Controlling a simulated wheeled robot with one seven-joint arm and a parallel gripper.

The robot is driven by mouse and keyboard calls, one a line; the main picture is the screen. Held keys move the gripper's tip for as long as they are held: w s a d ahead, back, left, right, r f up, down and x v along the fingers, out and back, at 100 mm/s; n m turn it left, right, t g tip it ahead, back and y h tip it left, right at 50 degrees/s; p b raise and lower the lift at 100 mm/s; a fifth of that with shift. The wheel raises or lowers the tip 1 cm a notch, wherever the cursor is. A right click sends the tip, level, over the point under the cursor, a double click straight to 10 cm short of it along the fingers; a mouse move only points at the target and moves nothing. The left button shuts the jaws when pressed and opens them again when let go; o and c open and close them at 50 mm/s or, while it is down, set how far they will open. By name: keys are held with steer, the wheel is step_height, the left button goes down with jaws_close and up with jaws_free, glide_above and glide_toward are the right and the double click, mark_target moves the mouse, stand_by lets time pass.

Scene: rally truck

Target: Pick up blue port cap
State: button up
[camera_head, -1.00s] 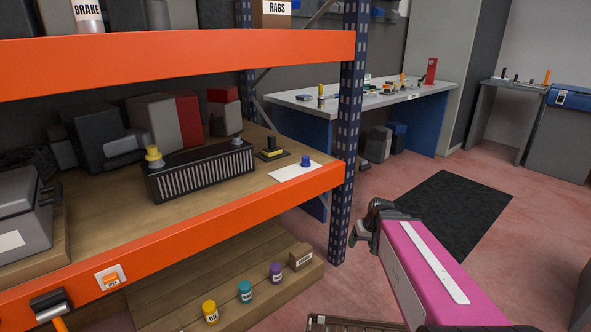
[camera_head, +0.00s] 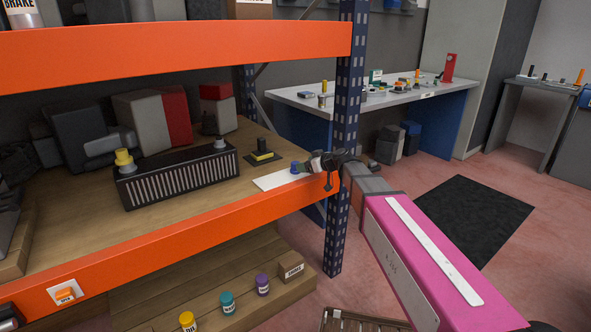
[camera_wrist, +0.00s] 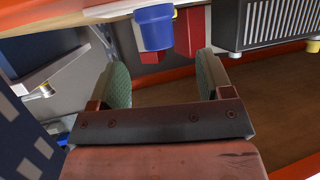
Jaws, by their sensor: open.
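The blue port cap (camera_head: 296,167) stands on a white card (camera_head: 272,181) near the front right corner of the orange shelf. In the wrist view the blue cap (camera_wrist: 154,27) shows upside down, beyond the fingertips and roughly centred between them. My gripper (camera_head: 314,163) is beside the cap on its right, at the shelf's front edge next to the upright post. In the wrist view my gripper (camera_wrist: 163,75) has its two green-padded fingers spread apart with nothing between them. The cap appears apart from both fingers.
A dark ribbed box (camera_head: 180,175) with a yellow cap (camera_head: 124,160) stands left of the card. The blue post (camera_head: 345,140) and orange shelf beam (camera_head: 180,243) are close to my arm. Several small jars stand below.

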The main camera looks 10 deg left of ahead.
steer(key=x, duration=0.6)
steer(key=shift+w+a+f, duration=0.2)
steer(key=shift+w+f, duration=0.05)
steer(key=shift+f, duration=0.05)
steer(key=c, duration=0.9)
